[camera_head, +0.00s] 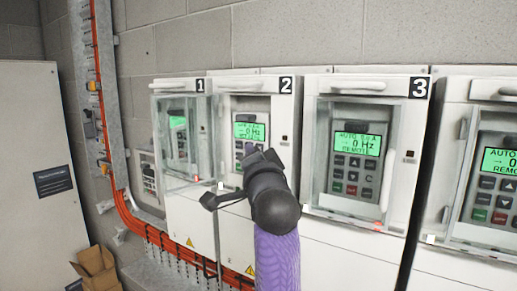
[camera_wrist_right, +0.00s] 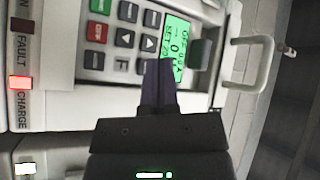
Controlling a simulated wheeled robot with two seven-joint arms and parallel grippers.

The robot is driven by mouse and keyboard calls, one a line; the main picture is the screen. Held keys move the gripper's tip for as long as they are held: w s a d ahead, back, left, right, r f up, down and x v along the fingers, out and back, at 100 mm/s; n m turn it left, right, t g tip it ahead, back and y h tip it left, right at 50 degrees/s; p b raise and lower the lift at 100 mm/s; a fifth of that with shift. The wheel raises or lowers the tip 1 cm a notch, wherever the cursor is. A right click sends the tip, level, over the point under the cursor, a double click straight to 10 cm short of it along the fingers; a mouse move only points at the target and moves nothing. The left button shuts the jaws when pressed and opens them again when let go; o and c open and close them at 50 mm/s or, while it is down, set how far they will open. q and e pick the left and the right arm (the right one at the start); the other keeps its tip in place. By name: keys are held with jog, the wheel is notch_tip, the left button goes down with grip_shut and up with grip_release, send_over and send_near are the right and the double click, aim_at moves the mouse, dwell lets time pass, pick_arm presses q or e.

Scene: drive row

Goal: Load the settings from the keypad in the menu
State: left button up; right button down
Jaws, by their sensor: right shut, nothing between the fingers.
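My right gripper (camera_head: 258,158) is in front of drive 2 (camera_head: 285,128), with its closed fingers over the lower part of that drive's keypad. The keypad's lit green screen (camera_head: 249,131) shows just above the fingers; most keys are hidden in the head view. In the right wrist view my shut fingers (camera_wrist_right: 158,70) reach the keypad, their tips by the arrow keys and the edge of the green screen (camera_wrist_right: 174,40). I cannot tell whether they touch. The screen text is partly covered, with a 0 readable. My left gripper is out of view.
A clear door (camera_head: 187,182) stands swung out left of drive 2, before drive 1. Drive 3 (camera_head: 390,200) and another drive stand to the right, their screens lit green. A red CHARGE light (camera_wrist_right: 20,82) glows. A cardboard box (camera_head: 97,268) lies at lower left.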

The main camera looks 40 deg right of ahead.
dwell(0.7)
jog(key=shift+w+d, duration=0.15)
jog(key=shift+d, duration=0.25)
jog(key=shift+w+d+p, duration=0.2)
jog(key=shift+d+p, duration=0.15)
jog(key=shift+d, duration=0.05)
dwell(0.5)
jog(key=shift+a, duration=0.1)
jog(key=shift+s+a, duration=0.35)
jog(key=shift+a, duration=0.35)
jog(key=shift+w, duration=0.1)
jog(key=shift+w+a+p, duration=0.2)
jog(key=shift+w+a, duration=0.05)
jog(key=shift+w, duration=0.35)
jog(key=shift+w+a+p, duration=0.2)
jog(key=shift+w, duration=0.4)
jog(key=shift+d, duration=0.15)
